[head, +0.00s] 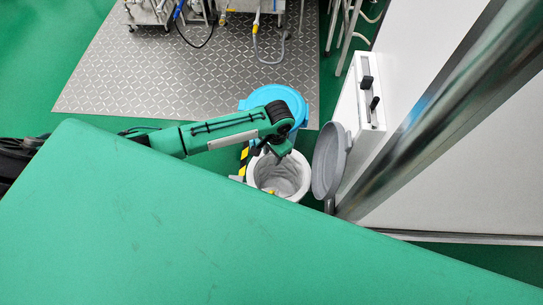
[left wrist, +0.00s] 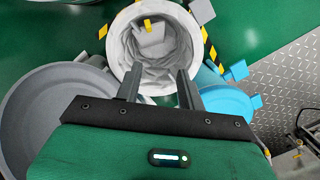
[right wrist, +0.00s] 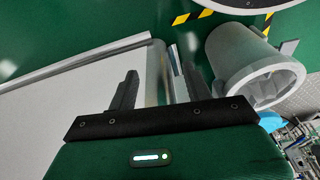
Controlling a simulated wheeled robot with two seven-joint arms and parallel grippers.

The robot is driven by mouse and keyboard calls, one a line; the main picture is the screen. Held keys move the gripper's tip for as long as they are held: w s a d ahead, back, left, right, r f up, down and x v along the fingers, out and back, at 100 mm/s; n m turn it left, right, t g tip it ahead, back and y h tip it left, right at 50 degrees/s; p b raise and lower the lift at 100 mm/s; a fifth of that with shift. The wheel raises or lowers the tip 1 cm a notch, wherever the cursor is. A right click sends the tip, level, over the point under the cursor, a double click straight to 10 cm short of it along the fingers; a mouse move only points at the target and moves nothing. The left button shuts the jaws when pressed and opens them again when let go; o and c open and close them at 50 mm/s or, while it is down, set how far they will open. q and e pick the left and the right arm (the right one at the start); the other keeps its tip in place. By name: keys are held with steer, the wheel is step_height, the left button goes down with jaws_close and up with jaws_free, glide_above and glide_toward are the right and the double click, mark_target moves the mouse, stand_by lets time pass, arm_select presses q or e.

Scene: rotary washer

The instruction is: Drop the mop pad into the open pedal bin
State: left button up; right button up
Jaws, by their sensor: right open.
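The pedal bin (head: 252,170) stands open with a pale liner inside; its grey lid (head: 329,160) is tipped up at the right. The left wrist view looks down into the bin (left wrist: 118,45). A pale piece with yellow tabs, apparently the mop pad (left wrist: 152,40), lies inside it. In the head view only a small yellow bit of the pad (head: 272,190) shows low in the bin. My left gripper (left wrist: 158,84) is open and empty, pointing down over the bin's rim. My right gripper (right wrist: 158,90) is open and empty, and is hidden in the head view.
A blue-lidded container (head: 296,98) stands just behind the bin. A white cabinet (head: 364,110) and a metal post (head: 440,100) stand to the right. A green surface (head: 150,230) fills the front. Black-and-yellow tape marks the floor. Equipment stands on the patterned mat (head: 130,75).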

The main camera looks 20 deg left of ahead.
arm_select(q)
step_height(320, 180, up, 11)
steer(key=w+p, duration=0.1)
steer(key=shift+d, duration=0.3)
arm_select(e)
steer(key=f, duration=0.3)
steer(key=s+f, duration=0.1)
steer(key=f, duration=0.1)
steer(key=shift+s+d+f, duration=0.1)
steer(key=shift+d+f, duration=0.15)
